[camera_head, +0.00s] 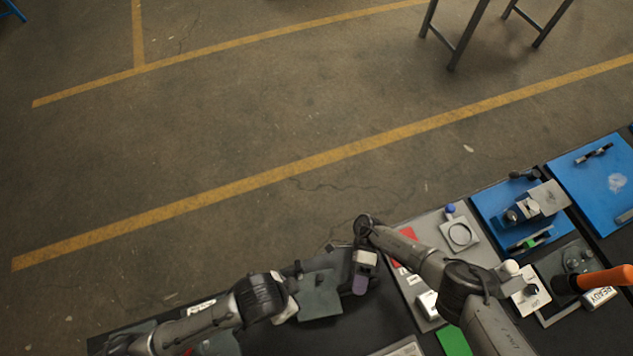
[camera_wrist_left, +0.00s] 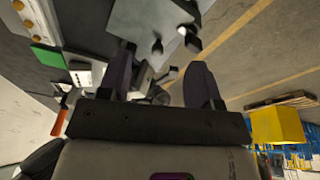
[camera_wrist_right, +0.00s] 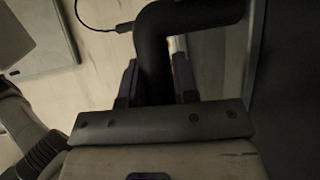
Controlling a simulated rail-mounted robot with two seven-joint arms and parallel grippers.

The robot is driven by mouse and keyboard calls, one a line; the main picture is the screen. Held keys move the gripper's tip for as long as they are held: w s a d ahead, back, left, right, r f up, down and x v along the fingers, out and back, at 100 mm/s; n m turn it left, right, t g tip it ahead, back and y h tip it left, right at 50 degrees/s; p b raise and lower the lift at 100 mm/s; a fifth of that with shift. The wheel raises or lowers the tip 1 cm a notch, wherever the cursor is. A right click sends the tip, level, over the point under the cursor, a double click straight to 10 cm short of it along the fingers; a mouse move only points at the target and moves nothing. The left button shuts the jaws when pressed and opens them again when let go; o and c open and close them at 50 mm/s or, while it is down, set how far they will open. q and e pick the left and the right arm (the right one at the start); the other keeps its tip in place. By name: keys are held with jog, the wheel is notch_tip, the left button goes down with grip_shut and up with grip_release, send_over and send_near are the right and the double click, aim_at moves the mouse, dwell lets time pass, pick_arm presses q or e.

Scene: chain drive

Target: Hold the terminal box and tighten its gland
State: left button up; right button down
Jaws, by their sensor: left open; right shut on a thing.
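My right gripper (camera_wrist_right: 157,62) is shut on a thick black bent bar (camera_wrist_right: 190,14), which curves off to the right in the right wrist view. In the head view this gripper (camera_head: 363,275) is beside a grey-green plate-like piece (camera_head: 320,300), at its right. I cannot tell for sure which thing is the terminal box or its gland. My left gripper (camera_wrist_left: 162,58) is open, its dark fingers spread with nothing clearly between them. The grey piece with small dark fittings also shows beyond these fingers in the left wrist view (camera_wrist_left: 140,18). In the head view the left fingers are mostly hidden.
The dark bench runs along the bottom. A grey tray (camera_head: 412,289) with a red patch and a round ring (camera_head: 459,234) lies right of the right gripper. Blue trays (camera_head: 598,190), an orange handle (camera_head: 606,278) and a green block (camera_head: 453,342) are farther right. Open floor lies behind.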

pick_arm(q)
jog(key=a+f, duration=0.1)
jog(key=f, duration=0.3)
jog(key=a+f+m+y, duration=0.1)
jog(key=f, duration=0.4)
jog(key=s+a+f+g+y, duration=0.1)
jog(key=f, duration=0.4)
jog(key=shift+f+m, duration=0.2)
jog(key=shift+m, duration=0.2)
jog(key=shift+c, duration=0.2)
jog(key=c, duration=0.9)
